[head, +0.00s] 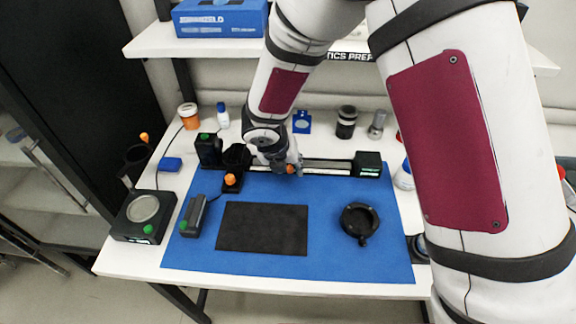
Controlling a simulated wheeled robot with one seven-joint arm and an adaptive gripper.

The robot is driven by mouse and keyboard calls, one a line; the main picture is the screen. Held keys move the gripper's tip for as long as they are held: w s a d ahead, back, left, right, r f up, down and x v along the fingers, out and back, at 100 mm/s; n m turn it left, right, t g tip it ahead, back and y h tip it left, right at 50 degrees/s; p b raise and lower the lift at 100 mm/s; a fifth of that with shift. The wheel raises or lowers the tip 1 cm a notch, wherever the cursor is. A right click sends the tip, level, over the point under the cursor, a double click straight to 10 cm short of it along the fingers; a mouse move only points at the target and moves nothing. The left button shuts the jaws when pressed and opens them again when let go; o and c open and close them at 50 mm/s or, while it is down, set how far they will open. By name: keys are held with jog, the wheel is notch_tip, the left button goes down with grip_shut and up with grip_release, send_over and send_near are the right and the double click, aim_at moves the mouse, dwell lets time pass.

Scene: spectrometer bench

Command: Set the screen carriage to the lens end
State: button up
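A black optical rail (328,167) with a light strip along its top runs left to right along the back of the blue mat. Its left end has a black block with a green knob (205,138), and beside it a dark round holder (236,156), which looks like the lens. A black end block (367,163) closes the right end. My gripper (289,166) is down at the middle of the rail, by an orange knob (291,169) that may belong to the screen carriage. My arm and gripper hide most of the carriage. Whether the fingers grip the knob is too small to tell.
Another orange knob (230,179) stands in front of the rail's left part. The blue mat (340,265) bears a black pad (262,229), a black ring holder (359,221) and a grey handheld device (194,215). Bottles and jars (346,122) stand behind the rail. A shelf is above.

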grip_shut()
jog(key=a, duration=0.2)
jog(key=a+b, duration=0.1)
jog(key=a, duration=0.2)
jog(key=a+b, duration=0.1)
jog(key=a, duration=0.2)
jog(key=shift+w, duration=0.25)
jog(key=shift+a, duration=0.45)
jog(key=shift+s, duration=0.1)
grip_release()
jog(key=shift+r, duration=0.15)
jog(key=v, duration=1.1)
jog(key=shift+s+r, duration=0.2)
jog(key=shift+r, duration=0.1)
